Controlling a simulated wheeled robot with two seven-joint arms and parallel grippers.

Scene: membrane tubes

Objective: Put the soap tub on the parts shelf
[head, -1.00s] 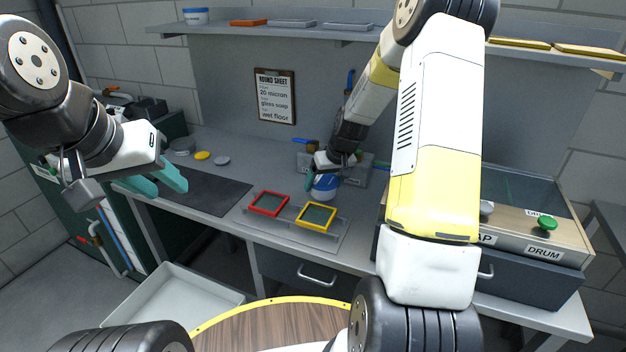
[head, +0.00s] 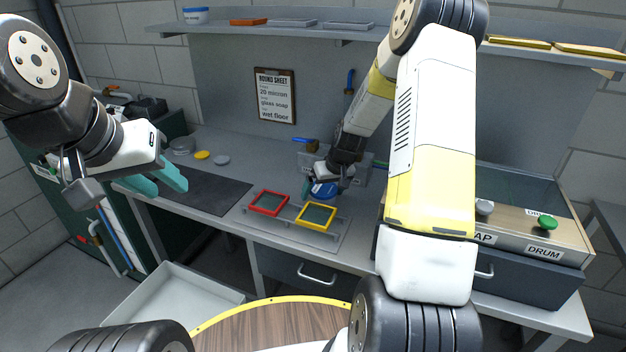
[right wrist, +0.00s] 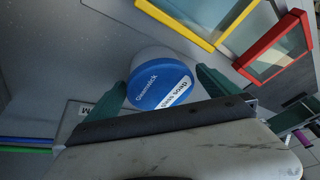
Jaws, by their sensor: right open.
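The soap tub (head: 324,191) is white with a blue lid and stands on the bench behind the framed screens. In the right wrist view the tub (right wrist: 158,84) shows a "glass soap" label on its lid. My right gripper (right wrist: 161,80) is open, with one teal finger on each side of the tub; I cannot tell whether they touch it. In the head view my right gripper (head: 321,184) partly covers the tub. My left gripper (head: 172,178) is open and empty above the bench's left side. A long wall shelf (head: 262,31) runs above the bench; no label marks it as the parts shelf.
A blue-lidded tub (head: 196,15), an orange tray (head: 248,22) and grey trays stand on the shelf. Red (head: 268,203) and yellow (head: 316,216) framed screens sit in front of the soap tub. A grey box (head: 345,165) is behind it. My right arm blocks the right middle.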

